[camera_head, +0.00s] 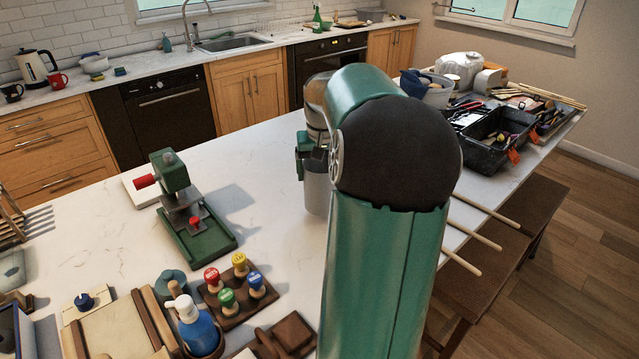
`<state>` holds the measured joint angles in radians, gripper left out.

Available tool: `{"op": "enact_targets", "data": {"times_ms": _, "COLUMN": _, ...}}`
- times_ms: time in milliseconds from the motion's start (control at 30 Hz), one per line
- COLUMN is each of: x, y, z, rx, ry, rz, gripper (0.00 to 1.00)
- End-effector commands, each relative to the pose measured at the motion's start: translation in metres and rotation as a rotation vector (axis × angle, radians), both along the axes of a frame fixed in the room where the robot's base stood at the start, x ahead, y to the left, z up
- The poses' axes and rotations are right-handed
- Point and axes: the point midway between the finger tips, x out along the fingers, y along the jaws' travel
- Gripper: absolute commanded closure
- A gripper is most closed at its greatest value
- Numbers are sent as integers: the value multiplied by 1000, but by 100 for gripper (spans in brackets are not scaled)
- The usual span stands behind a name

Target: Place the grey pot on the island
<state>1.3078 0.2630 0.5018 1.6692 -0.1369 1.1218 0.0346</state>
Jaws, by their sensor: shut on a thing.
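A grey pot (316,192) shows in the head view just left of my green arm, over the white marble island (255,185). My arm hides its right side. My gripper (309,160) is at the top of the pot and shut on it. The pot looks upright. Its lower end is close to the island top, but I cannot tell whether it touches.
A green press (190,205) stands left of the pot. Colored stamps (238,285) and a blue spray bottle (190,322) are at the front. A black toolbox (492,138) and tools crowd the far right end. The marble between press and pot is clear.

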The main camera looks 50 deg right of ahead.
Motion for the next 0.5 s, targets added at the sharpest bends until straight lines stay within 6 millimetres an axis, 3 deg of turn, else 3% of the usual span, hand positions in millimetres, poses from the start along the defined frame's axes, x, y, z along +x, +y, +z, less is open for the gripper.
{"op": "enact_targets", "data": {"times_ms": 167, "x": 1, "y": 7, "z": -11, "rx": 0, "ry": 0, "rz": 0, "gripper": 78}}
{"op": "enact_targets", "data": {"times_ms": 333, "x": 0, "y": 6, "z": -35, "rx": 2, "ry": 1, "rz": -1, "gripper": 78}}
{"op": "enact_targets", "data": {"times_ms": 500, "x": 1, "y": 6, "z": -38, "rx": -1, "ry": -1, "rz": 0, "gripper": 78}}
